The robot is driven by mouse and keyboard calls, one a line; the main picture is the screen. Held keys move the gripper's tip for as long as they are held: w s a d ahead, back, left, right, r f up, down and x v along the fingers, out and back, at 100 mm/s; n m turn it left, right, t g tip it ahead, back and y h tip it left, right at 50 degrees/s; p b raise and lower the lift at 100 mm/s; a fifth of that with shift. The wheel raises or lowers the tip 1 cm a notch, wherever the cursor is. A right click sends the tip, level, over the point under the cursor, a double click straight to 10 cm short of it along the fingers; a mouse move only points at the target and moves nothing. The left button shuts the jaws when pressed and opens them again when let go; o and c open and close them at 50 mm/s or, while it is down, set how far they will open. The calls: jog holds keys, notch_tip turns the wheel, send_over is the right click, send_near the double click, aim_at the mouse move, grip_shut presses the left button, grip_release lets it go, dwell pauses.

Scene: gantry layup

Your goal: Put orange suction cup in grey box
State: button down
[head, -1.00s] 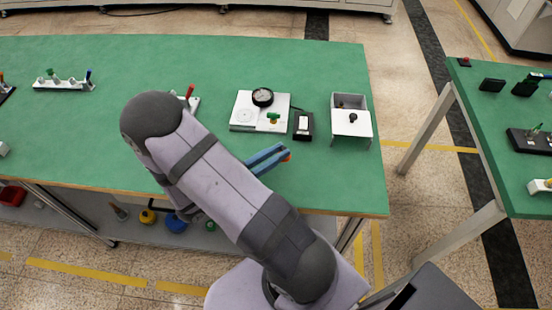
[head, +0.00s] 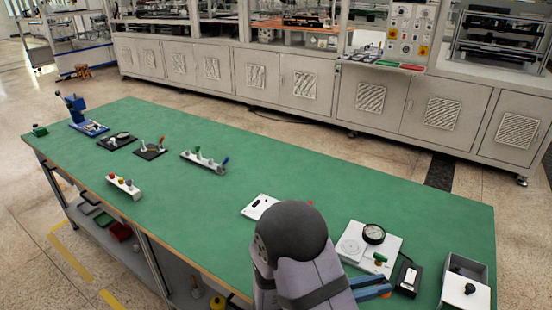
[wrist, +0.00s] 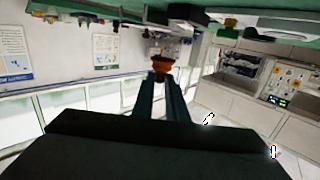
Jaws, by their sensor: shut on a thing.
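The orange suction cup (wrist: 162,67) shows in the wrist view, pinched at the tips of my gripper (wrist: 163,80). The grey box (head: 484,270) stands to the right of my gripper, near the table's right end. Its back part is open, and a white panel with a black knob covers its front part. The gripper is apart from the box. The box's inside is dark and unclear.
A white plate with a gauge (head: 372,234) and a black switch block (head: 407,277) lie near my gripper, the block between it and the box. A white plate (head: 260,206) lies left. Several small fixtures stand farther left on the green table (head: 330,180).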

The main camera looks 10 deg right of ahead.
jog(key=w+a+f+n+t, duration=0.1)
jog(key=w+a, duration=0.1)
jog(key=w+a+f+n+t+p, duration=0.1)
jog(key=w+a+t, duration=0.1)
jog(key=w, duration=0.1)
jog(key=w+a+f+n+t+p, duration=0.1)
jog(key=w+a, duration=0.1)
jog(key=shift+w+f+t+y, duration=0.15)
jog(key=shift+w+t+y, duration=0.15)
jog(key=shift+w+y, duration=0.1)
jog(key=a+t, duration=0.1)
jog(key=a+f+n+t+p, duration=0.1)
jog(key=a, duration=0.1)
jog(key=a+f+n+y+p, duration=0.1)
jog(key=a, duration=0.1)
jog(key=shift+w+a+t, duration=0.2)
jog(key=shift+w+t, duration=0.05)
jog(key=shift+t, duration=0.15)
jog(key=a+t, duration=0.1)
jog(key=a+n+y+p, duration=0.1)
jog(key=a, duration=0.1)
jog(key=s+a+f+n+t+p, duration=0.1)
jog(key=a, duration=0.1)
jog(key=shift+s+a+f+t+y, duration=0.1)
jog(key=shift+t+y, duration=0.2)
jog(key=shift+y, duration=0.1)
jog(key=shift+a+n+t, duration=0.3)
jog(key=shift+a, duration=0.1)
jog(key=shift+d, duration=0.1)
